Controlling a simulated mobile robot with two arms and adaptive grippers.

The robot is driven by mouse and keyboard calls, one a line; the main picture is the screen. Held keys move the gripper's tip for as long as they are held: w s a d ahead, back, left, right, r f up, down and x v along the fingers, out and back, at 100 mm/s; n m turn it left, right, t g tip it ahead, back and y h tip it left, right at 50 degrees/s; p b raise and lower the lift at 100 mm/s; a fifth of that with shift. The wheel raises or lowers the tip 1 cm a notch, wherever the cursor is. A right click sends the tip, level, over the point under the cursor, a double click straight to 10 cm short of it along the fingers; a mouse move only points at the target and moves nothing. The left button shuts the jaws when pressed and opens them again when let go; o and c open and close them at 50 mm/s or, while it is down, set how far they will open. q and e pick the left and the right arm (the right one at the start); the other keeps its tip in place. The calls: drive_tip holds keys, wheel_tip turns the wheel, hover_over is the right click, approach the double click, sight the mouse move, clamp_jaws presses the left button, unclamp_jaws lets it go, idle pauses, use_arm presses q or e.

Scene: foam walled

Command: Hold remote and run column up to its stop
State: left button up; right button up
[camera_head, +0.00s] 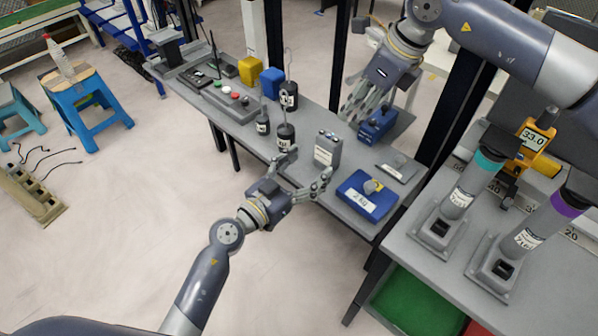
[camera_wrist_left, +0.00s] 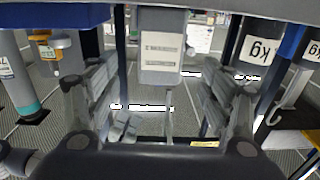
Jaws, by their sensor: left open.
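A grey box-shaped handset (camera_head: 327,149) with small buttons on top and a white label stands upright on the grey bench; I take it for the remote. It also shows between the fingers in the left wrist view (camera_wrist_left: 161,45). My left gripper (camera_head: 308,168) is open at the bench's front edge, fingers spread toward the handset; contact is not visible. My right gripper (camera_head: 362,105) hangs over the back of the bench with its fingers apart, near a blue device (camera_head: 378,123). Two slanted posts, teal-banded (camera_head: 462,195) and purple-banded (camera_head: 535,230), stand at the right; which column is meant is unclear.
A blue 2 kg block (camera_head: 367,195) lies right of the handset and black weights (camera_head: 286,136) stand left of it. A yellow meter (camera_head: 533,142) reads 33.0. A green bin (camera_head: 415,300) sits under the right bench.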

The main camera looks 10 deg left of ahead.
sight(323, 153)
use_arm(q)
drive_tip(key=x, duration=0.8)
drive_tip(key=shift+w, duration=0.2)
drive_tip(key=c, duration=1.2)
drive_tip(key=shift+f, duration=0.1)
drive_tip(key=shift+c, duration=0.2)
use_arm(e)
clamp_jaws()
